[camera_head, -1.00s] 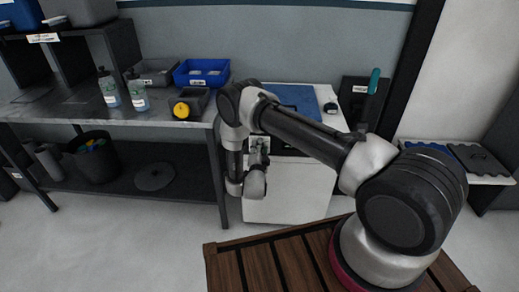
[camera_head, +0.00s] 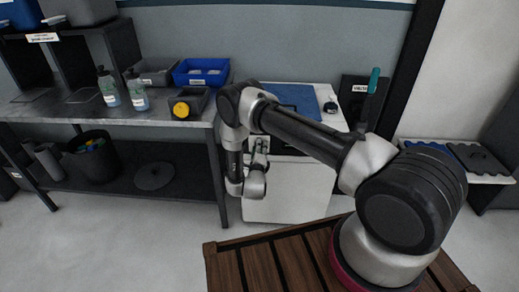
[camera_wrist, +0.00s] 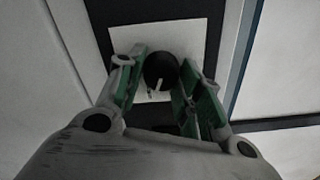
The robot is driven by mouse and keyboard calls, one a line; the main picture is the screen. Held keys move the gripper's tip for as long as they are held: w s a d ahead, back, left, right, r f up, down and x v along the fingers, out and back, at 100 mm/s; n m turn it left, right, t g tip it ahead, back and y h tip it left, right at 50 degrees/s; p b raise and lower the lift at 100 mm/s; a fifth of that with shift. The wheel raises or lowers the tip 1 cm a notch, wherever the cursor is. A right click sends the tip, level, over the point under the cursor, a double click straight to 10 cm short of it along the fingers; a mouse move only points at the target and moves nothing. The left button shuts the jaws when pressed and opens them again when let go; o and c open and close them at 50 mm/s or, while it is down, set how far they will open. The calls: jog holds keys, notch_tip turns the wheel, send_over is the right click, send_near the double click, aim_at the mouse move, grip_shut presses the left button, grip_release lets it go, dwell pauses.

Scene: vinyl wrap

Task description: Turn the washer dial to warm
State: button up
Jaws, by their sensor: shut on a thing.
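The washer (camera_head: 285,195) is a white box behind the wooden platform, right of the workbench. Its dial (camera_wrist: 161,68) is a round black knob on a white plate, with a pale pointer line slanting down and slightly left in the wrist view. My gripper (camera_wrist: 163,75) has its green-padded fingers on both sides of the dial and is shut on it. In the head view, my gripper (camera_head: 260,150) is at the upper front of the washer, and the dial is hidden there. No readable "warm" mark shows.
A blue mat (camera_head: 295,99) lies on the washer's top. A teal-handled thing (camera_head: 374,80) stands to the right.

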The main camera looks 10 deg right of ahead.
jog(key=shift+m, duration=0.6)
jog(key=o, duration=1)
jog(key=v, duration=1.2)
